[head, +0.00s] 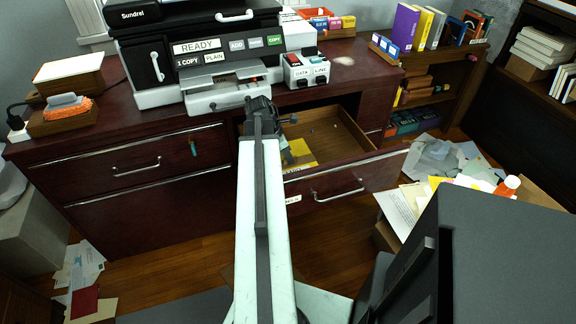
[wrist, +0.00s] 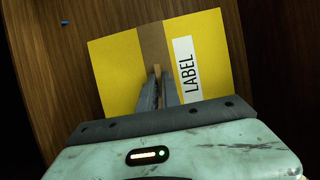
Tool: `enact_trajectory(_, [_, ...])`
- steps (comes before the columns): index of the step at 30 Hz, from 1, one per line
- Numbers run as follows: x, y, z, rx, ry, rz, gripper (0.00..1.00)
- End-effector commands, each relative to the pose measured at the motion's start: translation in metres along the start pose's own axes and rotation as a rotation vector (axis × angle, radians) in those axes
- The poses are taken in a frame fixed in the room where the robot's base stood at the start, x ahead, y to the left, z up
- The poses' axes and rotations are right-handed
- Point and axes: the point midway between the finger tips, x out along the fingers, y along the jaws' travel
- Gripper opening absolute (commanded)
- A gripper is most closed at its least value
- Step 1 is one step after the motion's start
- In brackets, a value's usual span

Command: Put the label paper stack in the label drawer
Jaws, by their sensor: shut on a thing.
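The label paper stack is yellow with a brown band and a white strip reading LABEL; it fills the middle of the wrist view (wrist: 118,72). My gripper (wrist: 157,72) is shut on it at the brown band. In the head view the stack (head: 301,153) shows partly behind my arm, inside the open drawer (head: 348,140). My gripper (head: 291,150) is also inside that drawer's outline. The drawer has a wooden floor and a dark red front with a handle. I cannot tell whether the stack touches the drawer floor.
The printer (head: 205,55) stands on the desk above the drawer. A switch box labelled DATA and LINE (head: 306,70) is beside it. Loose papers (head: 435,160) lie on the floor at the right. A dark grey block (head: 505,240) fills the lower right.

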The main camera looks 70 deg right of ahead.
Motion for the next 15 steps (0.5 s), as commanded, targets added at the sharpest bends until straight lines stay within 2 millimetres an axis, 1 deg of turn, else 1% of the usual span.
enact_trajectory(1, [0.0172,0.0001,-0.0073,0.0,0.0,0.0,0.0])
enact_trajectory(3, [0.0234,0.0001,-0.0099,0.0,0.0,0.0,0.0])
enact_trajectory(9, [0.0187,0.0002,-0.0083,-0.001,0.0,0.0,0.0])
enact_trajectory(14, [0.0232,0.0002,-0.0103,-0.001,0.0,0.0,0.0])
enact_trajectory(15, [0.0218,0.0003,-0.0098,-0.001,0.0,0.001,0.16])
